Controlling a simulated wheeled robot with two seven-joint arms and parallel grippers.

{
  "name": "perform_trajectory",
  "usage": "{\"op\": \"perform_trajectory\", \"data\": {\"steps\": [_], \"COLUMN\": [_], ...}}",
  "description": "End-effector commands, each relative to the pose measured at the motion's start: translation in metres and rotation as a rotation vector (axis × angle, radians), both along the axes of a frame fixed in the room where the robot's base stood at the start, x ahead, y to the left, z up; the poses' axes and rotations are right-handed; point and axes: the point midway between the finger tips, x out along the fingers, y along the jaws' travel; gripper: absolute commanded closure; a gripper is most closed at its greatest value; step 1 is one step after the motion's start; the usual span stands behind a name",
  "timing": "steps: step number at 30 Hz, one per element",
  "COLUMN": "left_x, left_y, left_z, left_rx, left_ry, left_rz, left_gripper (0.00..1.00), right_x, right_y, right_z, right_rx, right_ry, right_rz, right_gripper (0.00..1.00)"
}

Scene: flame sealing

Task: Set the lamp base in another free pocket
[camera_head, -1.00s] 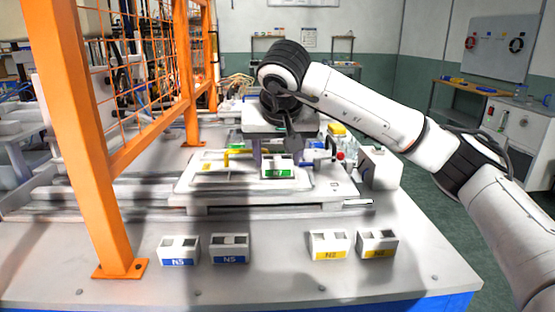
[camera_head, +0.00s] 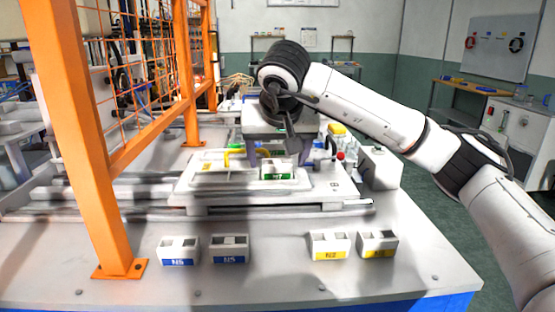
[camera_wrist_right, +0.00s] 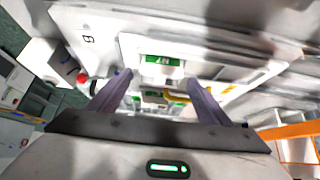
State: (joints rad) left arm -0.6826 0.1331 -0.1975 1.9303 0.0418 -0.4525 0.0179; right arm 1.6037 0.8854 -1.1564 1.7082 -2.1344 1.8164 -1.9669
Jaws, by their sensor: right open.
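The lamp base, which I take to be the white block with the green N7 label (camera_head: 277,171), sits on the white fixture plate (camera_head: 215,191) in the middle of the table. It also shows upright under the hand in the right wrist view (camera_wrist_right: 152,50). My right gripper (camera_head: 277,154) is above and just behind it, with its fingers spread wide apart. In the right wrist view, the fingers (camera_wrist_right: 160,88) stand apart with no block clamped between them. More green labels (camera_wrist_right: 150,94) show between the fingers, partly hidden. My left gripper is out of view.
An orange fence post (camera_head: 88,150) rises at the left. A red knob (camera_head: 340,156) is right of the gripper. The front middle is clear.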

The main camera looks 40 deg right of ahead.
Motion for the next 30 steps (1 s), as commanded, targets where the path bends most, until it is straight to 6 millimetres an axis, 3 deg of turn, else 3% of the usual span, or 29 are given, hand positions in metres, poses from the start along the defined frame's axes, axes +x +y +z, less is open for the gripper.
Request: {"op": "perform_trajectory", "data": {"steps": [15, 30], "left_x": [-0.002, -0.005], "left_y": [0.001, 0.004], "left_z": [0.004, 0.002], "left_rx": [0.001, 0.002], "left_ry": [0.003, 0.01], "left_rz": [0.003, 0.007], "left_gripper": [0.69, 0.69], "right_x": [-0.051, -0.058], "right_y": [0.032, 0.036], "right_z": [0.084, 0.091], "right_rx": [-0.003, 0.0], "right_ry": [-0.004, 0.0], "right_rz": [0.004, 0.002], "right_gripper": [0.28, 0.28]}}
